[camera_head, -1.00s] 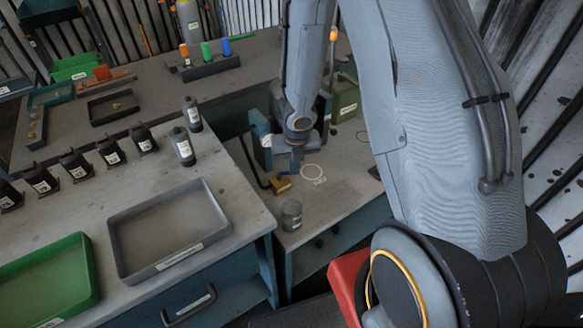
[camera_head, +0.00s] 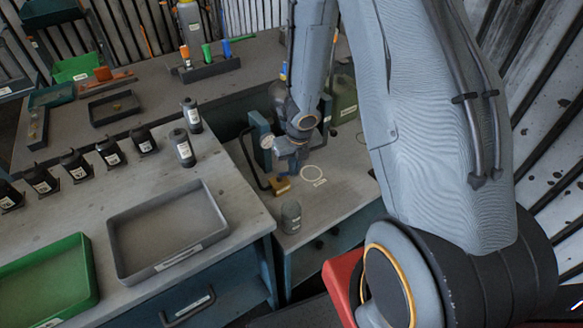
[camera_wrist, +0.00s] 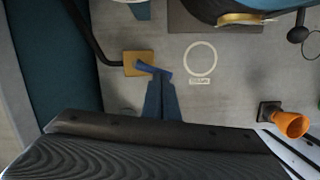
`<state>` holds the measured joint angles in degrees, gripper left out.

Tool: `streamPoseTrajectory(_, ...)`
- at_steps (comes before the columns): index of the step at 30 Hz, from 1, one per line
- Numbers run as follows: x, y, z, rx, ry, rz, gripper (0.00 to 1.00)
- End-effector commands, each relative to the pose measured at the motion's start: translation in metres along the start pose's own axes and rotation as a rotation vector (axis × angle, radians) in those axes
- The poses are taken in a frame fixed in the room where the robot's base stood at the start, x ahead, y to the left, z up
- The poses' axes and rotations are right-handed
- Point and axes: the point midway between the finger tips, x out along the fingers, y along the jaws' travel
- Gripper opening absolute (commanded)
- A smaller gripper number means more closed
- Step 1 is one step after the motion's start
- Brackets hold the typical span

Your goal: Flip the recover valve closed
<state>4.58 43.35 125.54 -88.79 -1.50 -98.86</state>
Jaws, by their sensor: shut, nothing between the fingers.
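The recover valve shows in the wrist view as a brass block (camera_wrist: 138,64) with a blue lever (camera_wrist: 151,69) that points right and slightly down. A dark pipe runs into the block from the upper left. My gripper (camera_wrist: 162,80) is shut, with its blue fingers just below the lever's free end. I cannot tell whether they touch it. In the head view the brass block (camera_head: 280,186) sits on the lower bench, with my gripper (camera_head: 288,170) right above it. The lever is hard to make out there.
A white ring marking (camera_wrist: 201,59) lies right of the valve. A grey jar (camera_head: 291,217) stands in front of it. A round gauge (camera_head: 267,142) is beside my wrist. A green canister (camera_head: 345,100) stands behind. An orange part (camera_wrist: 290,123) is at lower right in the wrist view.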

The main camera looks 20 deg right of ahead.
Motion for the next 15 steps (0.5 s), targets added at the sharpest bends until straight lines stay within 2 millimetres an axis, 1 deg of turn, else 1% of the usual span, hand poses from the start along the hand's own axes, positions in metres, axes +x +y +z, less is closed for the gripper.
streamPoseTrajectory(10, 0.0001, -0.0087, -0.0016, -0.048, 0.001, 0.011, 0.00)
streamPoseTrajectory(15, 0.0001, -0.0092, -0.0017, -0.057, 0.001, 0.012, 0.00)
